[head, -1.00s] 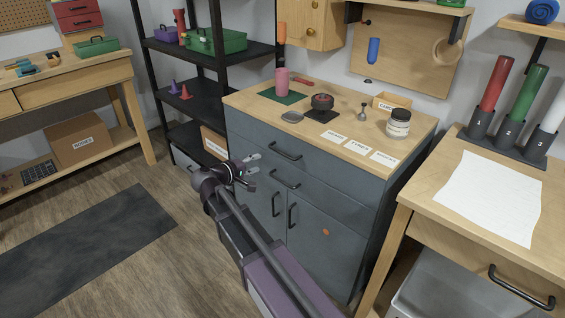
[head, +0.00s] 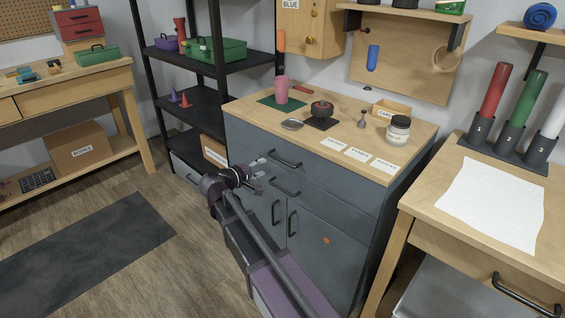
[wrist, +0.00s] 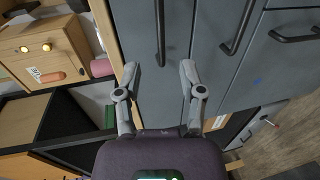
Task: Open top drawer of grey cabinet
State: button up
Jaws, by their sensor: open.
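The grey cabinet (head: 345,229) stands in the middle of the head view with a wooden top. Its top drawer is closed and has a black bar handle (head: 284,159). A second drawer handle (head: 284,187) sits below it. My gripper (head: 260,169) is open and empty, just left of the top handle in the head view. In the wrist view the view is turned sideways, and the open fingers of my gripper (wrist: 159,72) point at the grey fronts. The top drawer handle (wrist: 160,33) lies ahead between the fingertips, apart from them.
Door handles (head: 276,212) are lower on the cabinet. A pink cylinder (head: 281,90), a dark pot (head: 322,109) and a jar (head: 398,130) stand on top. A black shelf (head: 190,100) is behind left, and a wooden table (head: 430,205) is close at right. Floor at left is open.

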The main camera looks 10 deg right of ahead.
aim_at(282, 160)
jog(key=b+x, duration=0.2)
jog(key=x, duration=0.8)
jog(key=shift+w+d, duration=0.1)
jog(key=shift+d, duration=0.05)
grip_shut()
jog(key=shift+d, duration=0.1)
